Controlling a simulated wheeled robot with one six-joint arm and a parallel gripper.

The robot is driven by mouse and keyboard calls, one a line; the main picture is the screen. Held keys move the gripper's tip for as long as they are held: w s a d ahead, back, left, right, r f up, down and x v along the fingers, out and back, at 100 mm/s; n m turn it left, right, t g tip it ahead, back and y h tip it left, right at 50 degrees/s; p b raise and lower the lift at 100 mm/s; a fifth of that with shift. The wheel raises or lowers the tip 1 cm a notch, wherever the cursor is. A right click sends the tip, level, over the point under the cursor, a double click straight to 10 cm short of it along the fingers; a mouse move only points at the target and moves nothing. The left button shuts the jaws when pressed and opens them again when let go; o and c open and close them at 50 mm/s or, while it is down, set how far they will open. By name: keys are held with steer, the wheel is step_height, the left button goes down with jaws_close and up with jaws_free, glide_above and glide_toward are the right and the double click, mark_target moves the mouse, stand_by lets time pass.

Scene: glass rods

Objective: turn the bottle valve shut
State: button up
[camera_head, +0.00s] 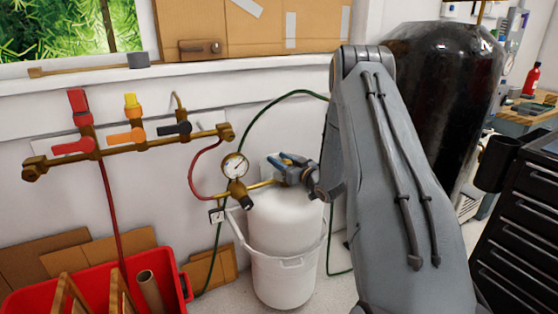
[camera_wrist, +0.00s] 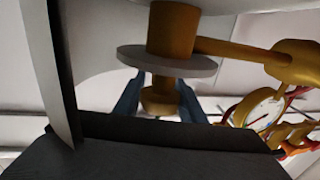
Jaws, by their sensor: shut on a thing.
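The white gas bottle (camera_head: 285,215) stands upright inside a white tub (camera_head: 283,278) by the wall. Its brass valve is mostly hidden in the head view behind my gripper (camera_head: 290,165), which is at the bottle's top. In the wrist view the bottle valve (camera_wrist: 172,28) shows as a brass stem with a grey disc (camera_wrist: 165,62) around it. The two blue fingers of my gripper (camera_wrist: 160,100) sit on either side of the brass end beyond the disc, shut on the valve. The exact finger contact is hard to see. A brass side arm (camera_wrist: 232,55) runs from the valve toward the gauge.
A pressure gauge (camera_head: 235,166) and red hose (camera_head: 193,175) are close left of the valve. A brass manifold (camera_head: 150,145) with coloured levers is on the wall. A red crate (camera_head: 187,290) stands lower left, a black drawer cabinet (camera_head: 520,210) at right.

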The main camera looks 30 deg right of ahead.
mark_target(289, 160)
steer(key=m+h, duration=0.2)
steer(key=h, duration=0.1)
steer(key=m+h, duration=0.1)
steer(key=h, duration=0.1)
steer(key=shift+d, duration=0.35)
steer(key=m+h, duration=0.2)
steer(key=h, duration=0.1)
steer(key=d+m+g+h, duration=0.1)
steer(key=m+h, duration=0.1)
steer(key=shift+h, duration=0.4)
steer(key=m+g+h, duration=0.1)
steer(key=h, duration=0.1)
steer(key=d+m+g+h+b, duration=0.1)
steer(key=m+h, duration=0.1)
steer(key=m+g+h, duration=0.1)
steer(key=shift+s+d+f+g+h+b, duration=0.1)
steer(key=shift+s+d+g+h+b, duration=0.05)
steer(key=shift+s+g+h+b, duration=0.2)
steer(key=shift+s+d+m+g+h+b, duration=0.15)
steer(key=shift+m+g+h+b, duration=0.1)
steer(key=shift+m+g+h, duration=0.35)
steer(key=shift+s+d+m+g+h+b, duration=0.1)
steer(key=shift+s+m+g+h+b, duration=0.1)
steer(key=shift+m+g+h, duration=0.35)
steer(key=shift+s+d+m+g+h+b, duration=0.15)
steer(key=shift+m+g+h+b, duration=0.2)
steer(key=shift+m+g, duration=0.4)
steer(key=o, duration=1)
steer(key=shift+o, duration=0.2)
